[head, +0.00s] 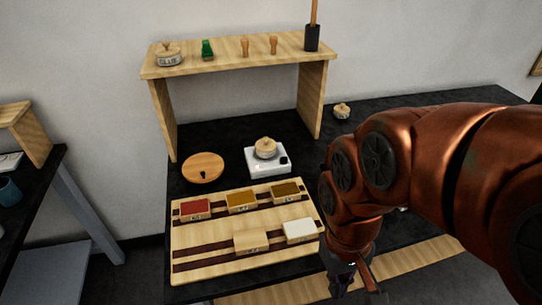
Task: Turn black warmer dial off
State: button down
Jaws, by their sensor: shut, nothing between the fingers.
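The warmer (254,169) is a small white box on the black table, in the middle of the head view. Its black dial (284,160) is a small dark spot on the right of its top; which way it is turned is too small to tell. A small pale pot with a wooden top (265,148) sits on the warmer. My gripper (355,287) points down at the bottom of the view, to the right of and nearer than the warmer. It is shut and empty, well apart from the dial, and partly hidden by my arm.
A wooden board (186,235) with several colored blocks lies in front of the warmer. A round wooden disc (203,166) lies to its left. A wooden shelf (225,50) with small items stands behind. Bare black table (225,140) shows under the shelf.

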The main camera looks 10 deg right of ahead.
aim_at(283, 160)
jog(key=z, duration=0.5)
jog(key=k, duration=1.25)
jog(key=u, duration=0.3)
jog(key=i, duration=0.6)
jog(key=u, duration=0.65)
jog(key=i, duration=0.9)
jog(key=z, duration=0.25)
